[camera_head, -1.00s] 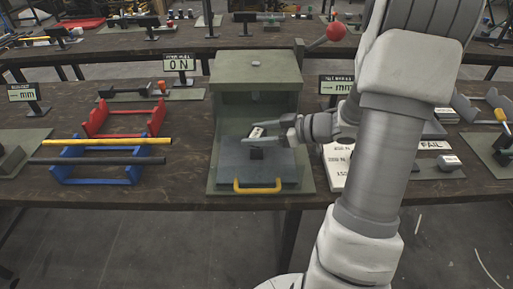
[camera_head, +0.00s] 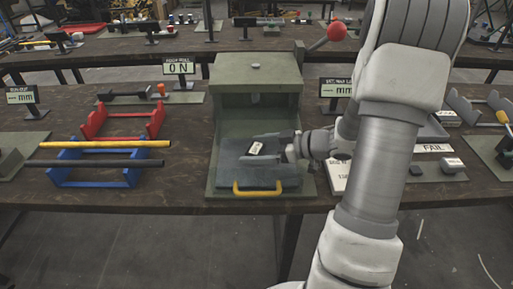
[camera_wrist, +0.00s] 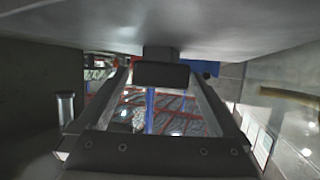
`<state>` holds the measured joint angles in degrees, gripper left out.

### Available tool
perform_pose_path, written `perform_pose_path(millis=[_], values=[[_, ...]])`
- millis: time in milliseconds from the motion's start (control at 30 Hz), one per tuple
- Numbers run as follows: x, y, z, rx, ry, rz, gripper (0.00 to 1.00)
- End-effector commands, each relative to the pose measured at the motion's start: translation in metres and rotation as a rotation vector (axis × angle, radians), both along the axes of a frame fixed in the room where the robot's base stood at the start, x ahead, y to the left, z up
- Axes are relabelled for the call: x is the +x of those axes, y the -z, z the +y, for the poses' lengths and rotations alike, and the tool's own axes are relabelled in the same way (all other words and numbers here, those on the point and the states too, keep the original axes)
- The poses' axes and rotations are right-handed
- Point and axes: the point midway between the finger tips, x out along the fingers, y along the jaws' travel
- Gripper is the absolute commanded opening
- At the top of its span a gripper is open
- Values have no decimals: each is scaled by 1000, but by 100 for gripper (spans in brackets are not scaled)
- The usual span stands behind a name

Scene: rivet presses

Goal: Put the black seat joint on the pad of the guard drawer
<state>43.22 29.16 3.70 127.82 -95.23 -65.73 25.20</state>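The black seat joint (camera_head: 256,148), a small dark block with a pale label on its face, sits over the middle of the guard drawer (camera_head: 229,174). In the wrist view the block (camera_wrist: 162,75) meets a narrower dark post (camera_wrist: 161,52), apparently the pad, joined to the grey drawer surface. The pad is hidden under the block in the head view. My gripper (camera_head: 262,148) reaches in from the right, low over the drawer. Its fingers lie either side of the block, and in the wrist view they look open with narrow gaps beside it.
The drawer is pulled out, with a yellow handle (camera_head: 258,190) in front. The green press housing (camera_head: 256,82) rises behind, with a red-knobbed lever (camera_head: 336,32) at upper right. Blue (camera_head: 92,177) and red racks stand left.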

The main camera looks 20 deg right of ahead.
Motion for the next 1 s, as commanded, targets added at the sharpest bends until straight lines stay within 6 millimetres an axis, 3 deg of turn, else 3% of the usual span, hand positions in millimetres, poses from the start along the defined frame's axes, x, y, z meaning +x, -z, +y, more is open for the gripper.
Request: perform_pose_path(millis=[367,700,1000], values=[[-5,-9,-7,-1,3,-1,99],[-52,-37,-53,-2,4,0,99],[-77,-49,-77,0,1,0,99]])
